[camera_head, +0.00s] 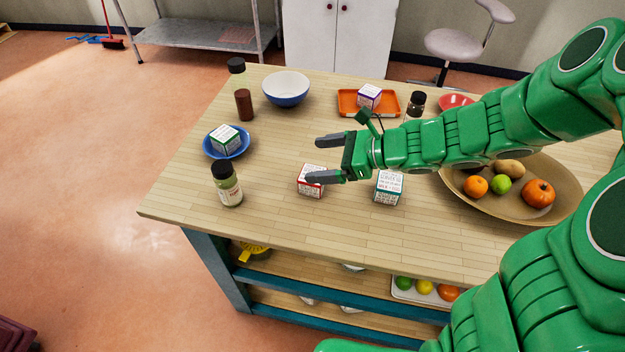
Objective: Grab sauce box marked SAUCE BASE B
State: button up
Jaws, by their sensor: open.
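Several small printed boxes are on the wooden table, and their lettering is too small for me to read for SAUCE BASE B. A red-edged box (309,187) stands near the table's middle. A teal-edged box (388,190) stands to its right. A green-edged box (224,139) sits on a blue plate (209,151) at the left. A purple-edged box (369,95) sits on an orange tray (348,107) at the back. My gripper (318,160) is open and empty, pointing left. Its nearer finger overlaps the red-edged box in view; I cannot tell whether they touch.
A brown bottle (242,98) and a blue-and-white bowl (286,88) stand at the back left. A wide fruit bowl (558,208) is at the right. Bare tabletop lies between the plate and my gripper.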

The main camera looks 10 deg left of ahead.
jog(key=shift+w+f+m+t, duration=0.4)
jog(key=shift+w+f+m, duration=0.2)
jog(key=shift+w+m, duration=0.25)
jog(key=shift+f, duration=3.35)
jog(key=shift+x, duration=1.5)
jog(key=c, duration=1.2)
jog(key=shift+o, duration=0.2)
jog(key=shift+r, duration=0.1)
jog(key=shift+r, duration=4.95)
